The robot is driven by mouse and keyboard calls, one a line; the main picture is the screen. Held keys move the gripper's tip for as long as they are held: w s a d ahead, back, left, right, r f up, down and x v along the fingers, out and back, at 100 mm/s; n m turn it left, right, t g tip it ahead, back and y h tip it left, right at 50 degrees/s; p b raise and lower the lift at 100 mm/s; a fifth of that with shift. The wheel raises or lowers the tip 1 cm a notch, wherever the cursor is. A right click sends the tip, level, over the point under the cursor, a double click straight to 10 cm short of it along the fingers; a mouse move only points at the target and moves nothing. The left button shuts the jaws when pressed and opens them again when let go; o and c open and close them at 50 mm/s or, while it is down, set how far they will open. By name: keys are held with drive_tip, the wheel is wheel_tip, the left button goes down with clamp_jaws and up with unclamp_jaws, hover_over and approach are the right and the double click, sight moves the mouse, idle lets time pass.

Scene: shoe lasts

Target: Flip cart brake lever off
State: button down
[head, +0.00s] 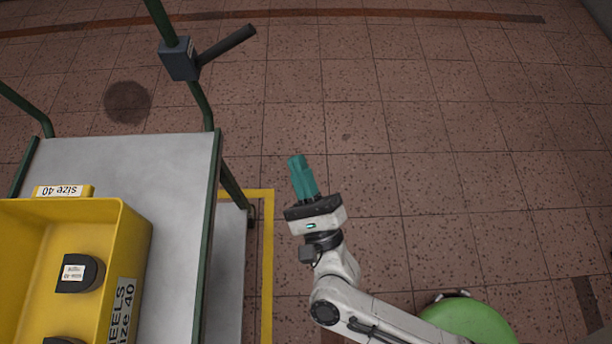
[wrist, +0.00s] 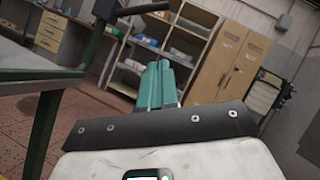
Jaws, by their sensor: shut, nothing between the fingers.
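The cart's brake lever (head: 228,45) is a dark bar sticking out to the right and up from a grey-blue box (head: 179,60) on the cart's green handle post. In the wrist view the lever (wrist: 143,9) shows at the top, left of centre. My gripper (head: 297,160) has teal fingers. They are shut with nothing between them. In the head view the gripper is below and to the right of the lever, clearly apart from it. The wrist view also shows the shut fingers (wrist: 158,66), pointing away from the camera.
The cart's grey top (head: 175,180) carries a yellow bin (head: 135,225) labelled size 40, with black objects inside. A yellow floor line (head: 268,270) runs beside the cart. Tiled floor to the right is clear. Shelves (wrist: 185,47) and brown lockers (wrist: 228,62) stand in the background.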

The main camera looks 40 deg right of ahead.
drive_tip(key=shift+v, duration=1.55)
